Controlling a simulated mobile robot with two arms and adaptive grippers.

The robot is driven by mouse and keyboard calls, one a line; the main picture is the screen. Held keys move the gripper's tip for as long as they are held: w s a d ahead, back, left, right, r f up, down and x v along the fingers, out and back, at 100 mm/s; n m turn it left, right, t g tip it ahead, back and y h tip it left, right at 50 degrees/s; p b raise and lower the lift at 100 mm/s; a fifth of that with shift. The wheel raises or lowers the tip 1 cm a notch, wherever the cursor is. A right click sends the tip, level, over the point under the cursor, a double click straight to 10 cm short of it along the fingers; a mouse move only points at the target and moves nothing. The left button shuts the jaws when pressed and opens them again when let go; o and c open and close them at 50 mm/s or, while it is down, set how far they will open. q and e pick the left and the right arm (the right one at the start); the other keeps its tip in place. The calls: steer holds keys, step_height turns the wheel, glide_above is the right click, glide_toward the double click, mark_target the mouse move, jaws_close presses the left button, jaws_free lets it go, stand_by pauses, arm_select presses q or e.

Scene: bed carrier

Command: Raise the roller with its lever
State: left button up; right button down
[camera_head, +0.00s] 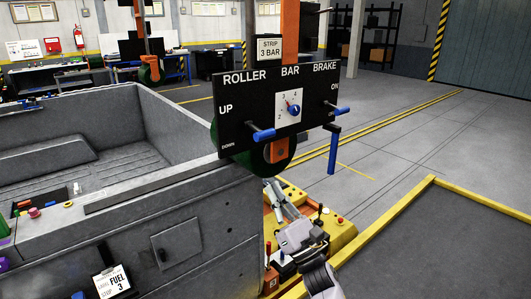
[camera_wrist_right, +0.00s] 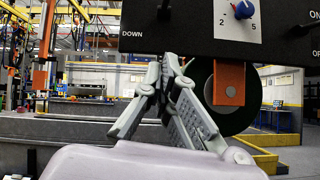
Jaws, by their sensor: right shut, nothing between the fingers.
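The black panel (camera_head: 232,95) carries the labels ROLLER, BAR and BRAKE. The roller lever (camera_head: 263,134), with a blue grip, sticks out of its left part, beside the UP and DOWN marks. The roller (camera_head: 258,160), a dark green wheel with an orange bracket, sits below and behind the panel. The roller also shows in the right wrist view (camera_wrist_right: 240,112). My right gripper (camera_head: 271,186) is shut and empty, pointing up below the panel and apart from the lever's blue grip. In the wrist view its fingers (camera_wrist_right: 168,65) meet just under the panel. My left gripper is not in view.
A brake lever (camera_head: 338,111) and a hanging blue handle (camera_head: 334,150) are on the panel's right. A blue dial (camera_head: 294,110) is in the middle. A grey open-topped body (camera_head: 150,205) fills the left. Grey floor is clear at the right, beyond a yellow edge (camera_head: 385,220).

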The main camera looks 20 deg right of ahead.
mark_target(256, 129)
steer(key=w+a+r+n+y+p, duration=0.1)
steer(key=w+r+p, duration=0.3)
steer(key=r, duration=0.5)
steer(key=shift+w+a+r+n+t+p, duration=0.3)
steer(key=shift+w+a+r+n+p, duration=0.15)
steer(key=shift+w+n, duration=0.4)
steer(key=shift+a, duration=0.1)
steer(key=shift+w, duration=0.2)
